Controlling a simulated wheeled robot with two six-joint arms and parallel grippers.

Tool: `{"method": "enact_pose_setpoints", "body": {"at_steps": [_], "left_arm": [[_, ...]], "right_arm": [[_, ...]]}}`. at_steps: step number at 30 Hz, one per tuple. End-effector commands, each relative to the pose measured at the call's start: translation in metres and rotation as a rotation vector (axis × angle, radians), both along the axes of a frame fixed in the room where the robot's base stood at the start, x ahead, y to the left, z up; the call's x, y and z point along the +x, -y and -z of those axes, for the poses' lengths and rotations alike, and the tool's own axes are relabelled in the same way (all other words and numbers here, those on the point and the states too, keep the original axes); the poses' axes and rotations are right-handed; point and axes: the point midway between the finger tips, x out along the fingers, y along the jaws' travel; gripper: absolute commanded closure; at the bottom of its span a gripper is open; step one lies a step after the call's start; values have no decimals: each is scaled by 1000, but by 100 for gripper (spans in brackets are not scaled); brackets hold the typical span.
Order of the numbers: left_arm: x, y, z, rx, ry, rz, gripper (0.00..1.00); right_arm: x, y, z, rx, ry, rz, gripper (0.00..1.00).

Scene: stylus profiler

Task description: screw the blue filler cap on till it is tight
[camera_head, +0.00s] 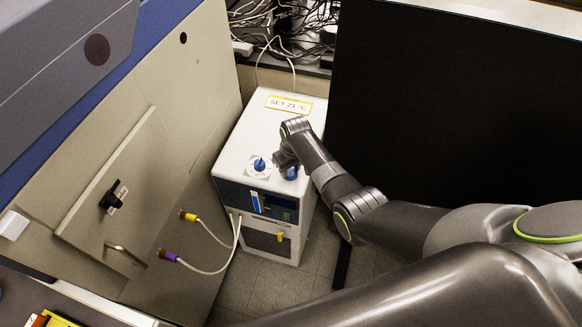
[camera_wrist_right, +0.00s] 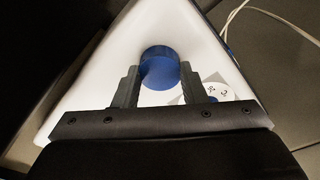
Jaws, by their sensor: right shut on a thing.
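The blue filler cap (camera_head: 290,174) is at the front right of the white chiller's top (camera_head: 240,140), partly hidden by my right gripper (camera_head: 284,160) in the head view. In the right wrist view the round cap (camera_wrist_right: 160,60) sits between the two fingers of my right gripper (camera_wrist_right: 160,77), which is shut on it. The cap is over the white top; its neck and thread are hidden, so I cannot tell how far it is screwed down. My left gripper is not in view.
A blue knob (camera_head: 259,164) on a white dial is left of the cap; the dial's edge (camera_wrist_right: 221,91) shows close to a finger. Hoses (camera_head: 213,236) run from the chiller's front to a beige cabinet (camera_head: 200,80). A black panel (camera_head: 440,100) stands at right.

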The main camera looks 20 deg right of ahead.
Motion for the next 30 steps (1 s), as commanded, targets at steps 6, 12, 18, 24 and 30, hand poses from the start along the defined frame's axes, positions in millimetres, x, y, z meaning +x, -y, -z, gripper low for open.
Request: {"method": "enact_pose_setpoints", "body": {"at_steps": [6, 12, 18, 24, 30], "left_arm": [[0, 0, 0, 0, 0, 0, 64], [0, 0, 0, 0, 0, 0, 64], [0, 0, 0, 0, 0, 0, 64], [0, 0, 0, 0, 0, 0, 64], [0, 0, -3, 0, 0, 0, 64]], "right_arm": [[0, -1, 0, 1, 0, 133, 100], [0, -1, 0, 1, 0, 131, 47], [0, -1, 0, 1, 0, 130, 37], [0, -1, 0, 1, 0, 129, 40], [0, 0, -3, 1, 0, 129, 40]]}}
